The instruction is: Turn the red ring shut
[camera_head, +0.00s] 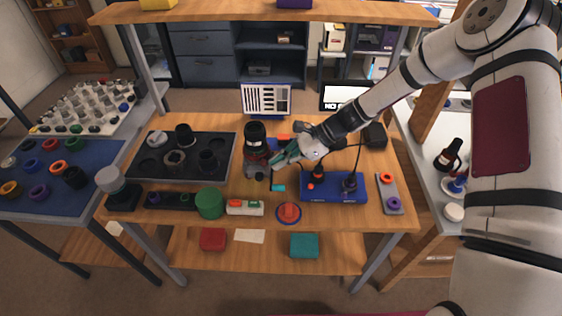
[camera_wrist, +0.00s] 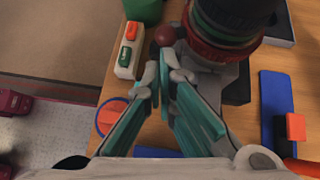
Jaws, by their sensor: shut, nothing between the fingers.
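The black lens (camera_head: 255,133) stands upright near the middle of the workbench. The red ring (camera_wrist: 208,48) runs around its lower part in the wrist view, with a green band (camera_wrist: 222,33) above it. A dark red round knob (camera_wrist: 165,35) sits at the left side of the ring; whether it is joined to the ring I cannot tell. My gripper (camera_head: 277,161) is at the lens's lower right in the head view. In the wrist view my gripper's fingertips (camera_wrist: 167,62) are together, empty, just below the knob. Contact with the knob is unclear.
A blue board (camera_head: 333,189) with cables lies to the right. A green cylinder (camera_head: 210,203), a white box with coloured buttons (camera_head: 245,208) and a red round button (camera_head: 289,212) stand near the front edge. A black tray (camera_head: 222,141) of lens parts is at left.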

